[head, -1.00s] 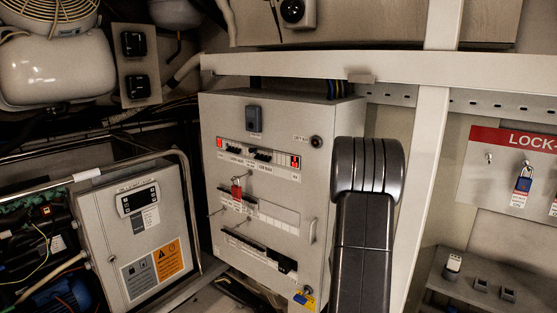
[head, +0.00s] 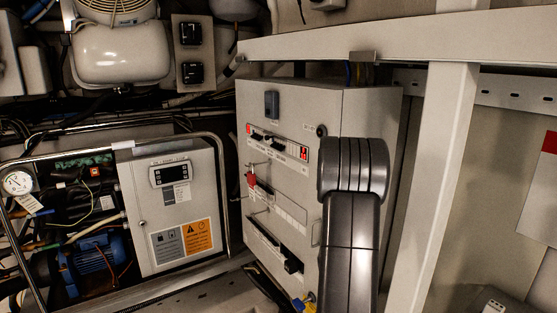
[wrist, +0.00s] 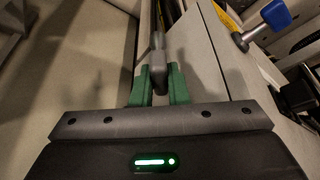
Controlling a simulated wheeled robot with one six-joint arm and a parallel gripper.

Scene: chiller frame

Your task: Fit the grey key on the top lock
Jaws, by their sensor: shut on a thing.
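My gripper (wrist: 159,82) shows in the wrist view, its green fingers shut on the grey key (wrist: 157,48). The key's grey shape stands up between the fingers. My arm hides the gripper and key in the head view. A small dark round fitting (head: 321,131), which looks like the top lock, sits at the upper right of the grey cabinet's front (head: 290,105). The key is not seen touching it. A blue-handled piece (head: 297,303) with a yellow plate sits low on the cabinet. A blue handle on a metal shaft (wrist: 276,13) shows in the wrist view.
A white beam (head: 400,42) crosses above the cabinet, and a white post (head: 445,150) stands to its right. A red padlock (head: 252,180) and thin rods stick out of the cabinet front. A control box (head: 172,210) and tube frame (head: 226,190) stand to the left.

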